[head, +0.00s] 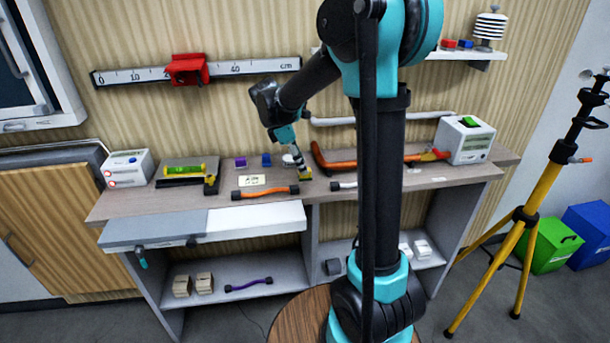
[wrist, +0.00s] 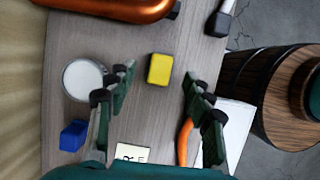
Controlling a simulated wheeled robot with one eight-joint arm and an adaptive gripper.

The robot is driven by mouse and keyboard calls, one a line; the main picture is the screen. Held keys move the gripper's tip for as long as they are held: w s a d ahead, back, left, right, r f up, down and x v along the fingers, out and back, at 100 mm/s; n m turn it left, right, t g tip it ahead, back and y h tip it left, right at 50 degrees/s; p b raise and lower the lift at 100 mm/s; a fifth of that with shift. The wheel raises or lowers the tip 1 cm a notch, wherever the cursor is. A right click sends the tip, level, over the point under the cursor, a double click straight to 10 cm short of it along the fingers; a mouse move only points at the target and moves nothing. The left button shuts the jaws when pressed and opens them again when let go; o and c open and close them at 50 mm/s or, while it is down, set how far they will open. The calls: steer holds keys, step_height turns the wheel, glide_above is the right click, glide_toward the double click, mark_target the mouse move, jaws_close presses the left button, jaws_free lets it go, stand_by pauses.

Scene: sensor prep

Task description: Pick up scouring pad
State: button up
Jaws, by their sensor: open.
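The scouring pad appears to be the small yellow block (wrist: 159,69) lying flat on the grey wood bench in the wrist view. In the head view its yellow shape (head: 305,174) shows near the middle of the bench. My gripper (wrist: 159,73) is open and empty, its two dark green fingers spread left and right of the block, seen from above. In the head view my gripper (head: 289,143) points down at the bench just above the pad. The height of the fingertips over the pad is hard to tell.
A white round-topped object (wrist: 83,79) stands close by the left finger. A blue block (wrist: 73,135), a label card (wrist: 130,154) and an orange cable (wrist: 185,140) lie nearby. A large orange tool (wrist: 110,8) lies beyond the pad. The bench's front edge is to the right in the wrist view.

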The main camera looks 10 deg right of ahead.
steer(key=shift+x, duration=1.85)
jaws_close()
steer(key=shift+r, duration=0.1)
step_height(320, 180, up, 20)
